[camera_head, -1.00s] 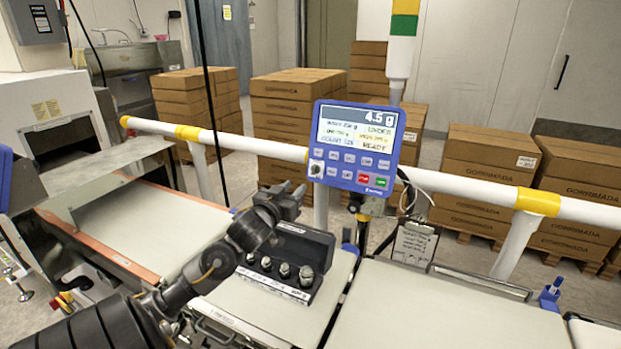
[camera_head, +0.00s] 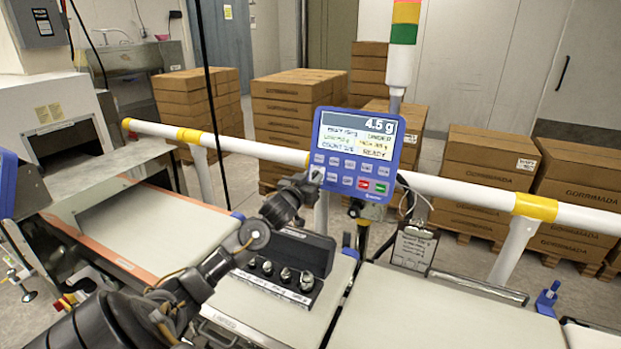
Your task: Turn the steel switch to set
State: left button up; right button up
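The steel switch (camera_head: 317,174) is a small knob at the lower left of the blue control panel (camera_head: 353,151). The panel's screen reads 4.5 g and READY. My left gripper (camera_head: 308,184) is right at the switch, its fingertips at or very near the knob. The fingers partly hide the knob's lower side, and I cannot tell whether they touch it or how far apart they are. The switch's markings are too small to read. My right gripper is not in view.
A black case of steel weights (camera_head: 287,268) sits on the belt below my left arm. A white rail (camera_head: 465,191) runs behind the panel. Stacked cartons (camera_head: 290,110) stand behind the rail.

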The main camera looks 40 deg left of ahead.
pick_arm(q)
jog(key=shift+c, duration=0.4)
grip_shut()
jog(key=shift+m, duration=0.5)
jog(key=m+h+p, duration=0.1)
jog(key=m, duration=0.2)
jog(key=shift+r+h, duration=0.1)
jog(key=shift+h, duration=0.2)
jog(key=m, duration=0.2)
jog(key=m+h+p, duration=0.1)
jog(key=m, duration=0.2)
jog(key=shift+a+h, duration=0.1)
jog(key=shift+h, duration=0.2)
jog(key=m, duration=0.3)
jog(key=m+h, duration=0.1)
jog(key=m, duration=0.2)
jog(key=shift+a+g+h, duration=0.1)
jog(key=shift+g+h, duration=0.2)
jog(key=shift+g, duration=0.1)
jog(key=m+g, duration=0.1)
jog(key=m, duration=0.4)
jog(key=shift+r+h, duration=0.1)
jog(key=shift+h, duration=0.2)
jog(key=shift+m+g, duration=0.3)
